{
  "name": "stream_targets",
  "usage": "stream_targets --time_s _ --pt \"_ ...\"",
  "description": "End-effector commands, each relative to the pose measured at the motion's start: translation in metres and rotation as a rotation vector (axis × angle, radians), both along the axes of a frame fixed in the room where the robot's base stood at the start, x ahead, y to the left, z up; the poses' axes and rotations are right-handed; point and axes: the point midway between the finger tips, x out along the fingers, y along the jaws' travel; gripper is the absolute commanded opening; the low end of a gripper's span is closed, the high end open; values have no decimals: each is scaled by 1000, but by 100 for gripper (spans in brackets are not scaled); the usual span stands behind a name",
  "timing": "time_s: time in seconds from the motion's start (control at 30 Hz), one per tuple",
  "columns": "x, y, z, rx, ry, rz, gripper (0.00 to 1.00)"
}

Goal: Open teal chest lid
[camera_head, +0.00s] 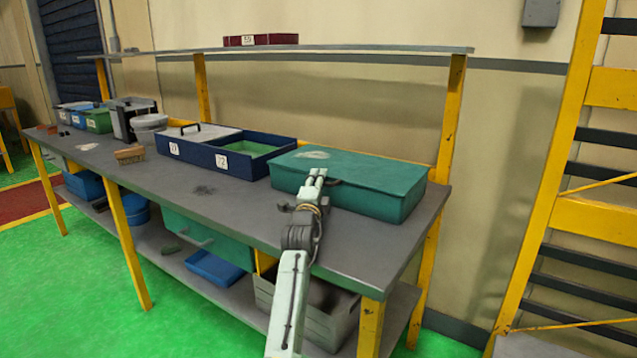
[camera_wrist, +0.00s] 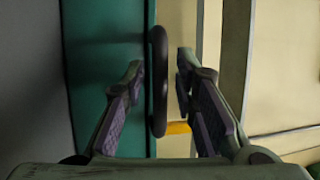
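The teal chest (camera_head: 375,188) sits on the right end of the workbench, its lid closed. My gripper (camera_head: 320,176) is at the chest's front edge. In the wrist view, the teal chest (camera_wrist: 105,75) fills the left part. A dark curved handle (camera_wrist: 158,85) stands out along its edge. My gripper (camera_wrist: 160,68) is open, with one finger on each side of the handle. There is a gap on the right side of the handle; the left finger is close to it, and I cannot tell whether they touch.
A blue two-part box (camera_head: 200,156) with labels stands left of the chest on the grey workbench (camera_head: 225,203). A yellow post (camera_head: 452,115) stands behind the chest. Bins lie on the lower shelf.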

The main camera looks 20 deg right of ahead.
Motion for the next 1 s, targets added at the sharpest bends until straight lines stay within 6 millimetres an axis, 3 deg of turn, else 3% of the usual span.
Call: stream_targets --time_s 0.33,1.0 --pt "0 0 0 0 0 0 1" --pt "0 0 0 0 1 0 0"
